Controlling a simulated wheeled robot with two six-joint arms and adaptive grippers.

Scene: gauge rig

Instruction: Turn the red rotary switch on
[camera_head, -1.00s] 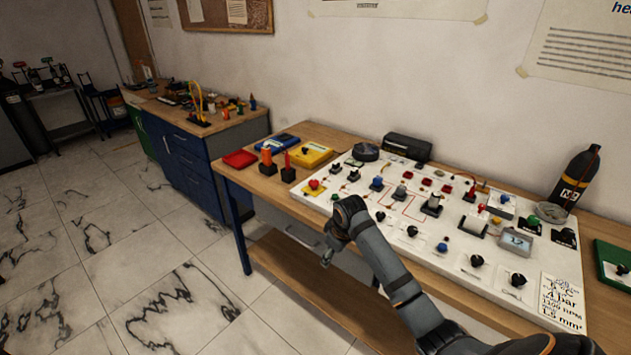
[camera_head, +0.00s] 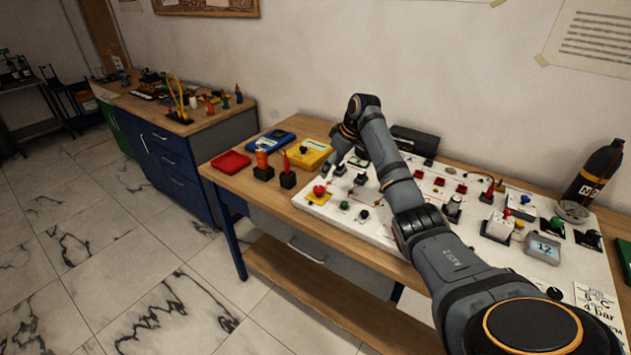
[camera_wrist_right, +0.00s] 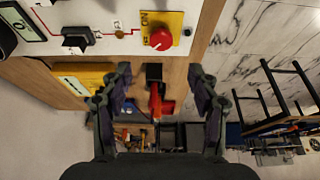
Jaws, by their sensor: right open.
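The red rotary switch (camera_head: 319,191) is a round red knob on a yellow plate at the near left corner of the white panel. In the right wrist view the red knob (camera_wrist_right: 161,39) sits at top centre, beside "ON" lettering on its yellow plate (camera_wrist_right: 162,22). My right gripper (camera_head: 337,166) points down just behind the switch in the head view, apart from it. My left gripper is not in view.
The white panel (camera_head: 315,206) carries several other knobs and switches, partly hidden by my right arm. Left of the switch, orange and red upright items (camera_head: 286,166) stand in black holders, near a yellow case (camera_head: 312,154) and a red tray (camera_head: 231,162). Bare wood borders the panel.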

